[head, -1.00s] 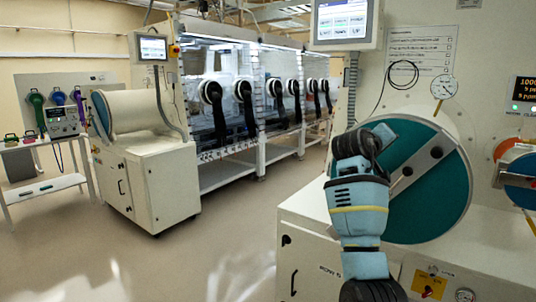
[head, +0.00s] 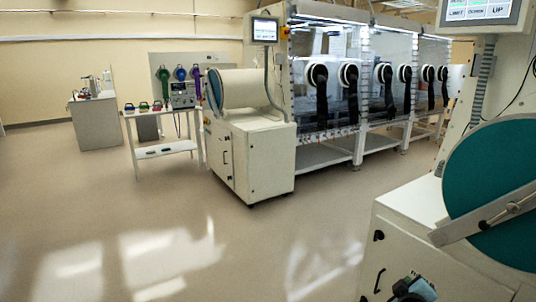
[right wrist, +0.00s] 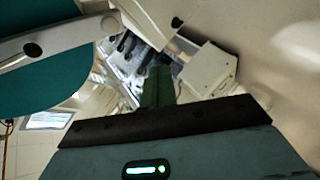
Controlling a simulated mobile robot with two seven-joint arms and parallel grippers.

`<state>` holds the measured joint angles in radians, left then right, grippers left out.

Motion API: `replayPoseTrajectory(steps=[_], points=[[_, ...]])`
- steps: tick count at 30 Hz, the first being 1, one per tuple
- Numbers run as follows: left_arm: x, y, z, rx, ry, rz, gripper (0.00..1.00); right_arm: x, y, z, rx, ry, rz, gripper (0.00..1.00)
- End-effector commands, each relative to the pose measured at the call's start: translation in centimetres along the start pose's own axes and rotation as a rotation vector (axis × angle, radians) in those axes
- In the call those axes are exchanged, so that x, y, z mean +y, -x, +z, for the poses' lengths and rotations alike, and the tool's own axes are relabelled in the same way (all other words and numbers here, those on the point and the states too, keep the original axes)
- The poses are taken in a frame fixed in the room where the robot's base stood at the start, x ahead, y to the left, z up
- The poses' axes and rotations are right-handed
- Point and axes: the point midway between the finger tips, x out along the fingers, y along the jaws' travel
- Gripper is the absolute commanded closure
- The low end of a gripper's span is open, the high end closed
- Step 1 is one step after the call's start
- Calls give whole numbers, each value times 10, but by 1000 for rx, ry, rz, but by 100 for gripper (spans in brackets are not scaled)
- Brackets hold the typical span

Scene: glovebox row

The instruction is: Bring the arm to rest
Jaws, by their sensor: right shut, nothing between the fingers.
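My right gripper (right wrist: 158,78) shows in the right wrist view, with its dark fingers together beyond the black edge of its body. It is shut and empty, and touches nothing that I can see. In the head view only a small blue-and-black part of my right arm (head: 412,289) shows at the bottom edge, in front of the white cabinet (head: 405,245). The rest of that arm is cut off by the frame. My left gripper is in neither view.
The teal round door (head: 495,195) with its grey bar is close on the right, and also at upper left in the right wrist view (right wrist: 45,75). A glovebox row (head: 340,100), a white antechamber unit (head: 255,155) and a small cart (head: 160,150) stand farther back. Open floor (head: 190,245) lies left.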

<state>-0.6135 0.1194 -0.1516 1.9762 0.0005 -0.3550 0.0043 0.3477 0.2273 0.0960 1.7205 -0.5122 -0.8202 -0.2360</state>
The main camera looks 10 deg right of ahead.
Motion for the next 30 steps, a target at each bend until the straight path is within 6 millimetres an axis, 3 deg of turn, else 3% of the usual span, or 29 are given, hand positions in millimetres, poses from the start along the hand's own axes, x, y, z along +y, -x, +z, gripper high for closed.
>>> replayPoseTrajectory(steps=[1,6,11,15,18,22,25,30], points=[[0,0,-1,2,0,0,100,-32,13,15,14,-3,-61,100],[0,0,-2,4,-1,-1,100,-121,66,57,56,-63,-256,100],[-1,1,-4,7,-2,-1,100,-191,132,98,64,-154,-439,100],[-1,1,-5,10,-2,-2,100,-239,202,132,44,-264,-592,100],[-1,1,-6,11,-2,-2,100,-262,252,152,16,-352,-685,100],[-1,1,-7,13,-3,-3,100,-280,303,170,-23,-451,-769,100],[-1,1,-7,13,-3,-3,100,-285,328,178,-45,-501,-806,100],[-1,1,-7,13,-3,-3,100,-288,342,181,-59,-535,-826,100]])
